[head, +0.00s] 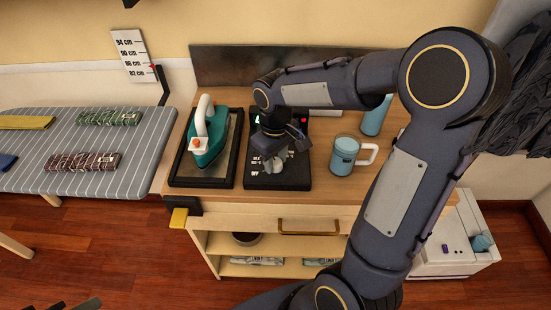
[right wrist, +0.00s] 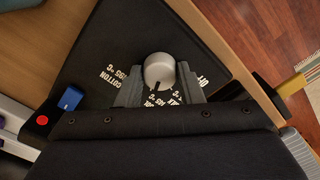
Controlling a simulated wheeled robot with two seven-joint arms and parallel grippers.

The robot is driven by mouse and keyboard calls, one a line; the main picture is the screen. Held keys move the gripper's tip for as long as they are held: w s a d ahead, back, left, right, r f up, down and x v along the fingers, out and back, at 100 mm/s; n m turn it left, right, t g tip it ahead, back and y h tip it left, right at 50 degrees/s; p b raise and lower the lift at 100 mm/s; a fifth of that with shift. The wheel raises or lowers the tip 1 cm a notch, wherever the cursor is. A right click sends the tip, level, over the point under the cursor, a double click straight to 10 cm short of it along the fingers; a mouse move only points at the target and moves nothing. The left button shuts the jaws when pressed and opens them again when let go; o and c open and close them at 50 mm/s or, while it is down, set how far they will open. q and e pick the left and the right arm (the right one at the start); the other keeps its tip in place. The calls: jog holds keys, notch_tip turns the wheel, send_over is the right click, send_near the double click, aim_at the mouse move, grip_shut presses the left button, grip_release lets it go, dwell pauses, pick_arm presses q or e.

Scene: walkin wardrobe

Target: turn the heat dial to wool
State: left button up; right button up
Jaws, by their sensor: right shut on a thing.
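The heat dial (right wrist: 159,68) is a round grey knob on a black control panel (right wrist: 98,45). In the right wrist view its dark pointer mark faces the lower edge of the picture. White lettering rings it; "COTTON" is readable at left, and the rest is partly hidden by the fingers, so I cannot tell which setting it points at. In the head view the panel (head: 262,182) lies on the wooden cabinet top, with "OFF" near its front. My right gripper (head: 277,163) reaches down onto it, shut on the dial. Only a dark bit at the lower left may be my left gripper (head: 75,304).
A teal iron (head: 207,140) stands in a black-framed tray left of the panel. A blue mug (head: 344,155) stands close on the right. A striped ironing board (head: 65,150) with folded cloths is at left. A drawer handle (head: 308,227) is below the panel.

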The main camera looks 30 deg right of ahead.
aim_at(275, 162)
jog(key=shift+m, duration=0.3)
jog(key=o, duration=1)
jog(key=shift+c, duration=0.2)
jog(key=shift+r, duration=0.1)
notch_tip(275, 162, up, 8)
jog(key=shift+f, duration=0.15)
